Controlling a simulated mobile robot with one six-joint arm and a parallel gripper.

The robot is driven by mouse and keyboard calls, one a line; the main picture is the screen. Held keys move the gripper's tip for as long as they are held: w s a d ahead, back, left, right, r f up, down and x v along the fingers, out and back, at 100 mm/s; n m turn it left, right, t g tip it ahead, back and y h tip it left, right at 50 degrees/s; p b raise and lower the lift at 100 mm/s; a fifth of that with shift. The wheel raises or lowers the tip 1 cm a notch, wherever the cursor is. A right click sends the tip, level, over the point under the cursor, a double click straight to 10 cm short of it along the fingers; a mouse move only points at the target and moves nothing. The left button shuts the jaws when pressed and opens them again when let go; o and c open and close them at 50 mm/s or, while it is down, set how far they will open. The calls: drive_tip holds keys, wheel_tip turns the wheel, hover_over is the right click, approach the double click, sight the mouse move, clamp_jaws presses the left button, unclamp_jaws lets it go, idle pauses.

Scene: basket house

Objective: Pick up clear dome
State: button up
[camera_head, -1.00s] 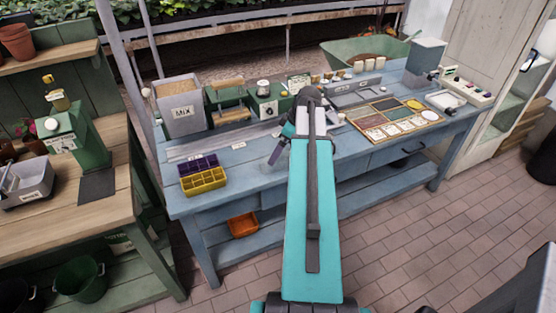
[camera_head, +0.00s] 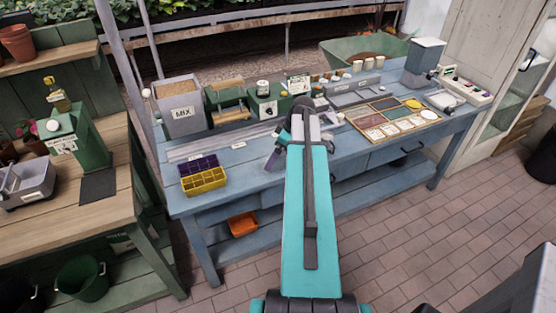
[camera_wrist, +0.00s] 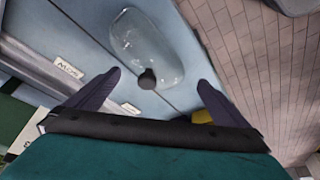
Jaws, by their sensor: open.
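The clear dome (camera_wrist: 145,45) shows in the wrist view on the blue workbench (camera_wrist: 92,45). It is see-through and rounded, with a dark round knob at its end nearer my gripper. My gripper (camera_wrist: 159,77) is open. Its two dark fingers stand apart to either side of the knob in the picture, with nothing held between them. I cannot tell how far the fingers are above the dome. In the head view my gripper (camera_head: 274,158) shows only in part beside my arm, over the bench. I cannot make out the dome there.
A yellow-and-purple divided tray (camera_head: 202,180) stands at the bench's left front. A MIX bin (camera_head: 182,108) and green devices (camera_head: 268,104) line the back. A tray of coloured samples (camera_head: 392,118) lies to the right. Bare bench top lies between the divided tray and my arm.

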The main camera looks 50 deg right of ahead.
drive_tip(key=shift+p+x, duration=0.75)
drive_tip(key=shift+x, duration=1.25)
drive_tip(key=shift+s+a, duration=0.1)
drive_tip(key=c, duration=1.7)
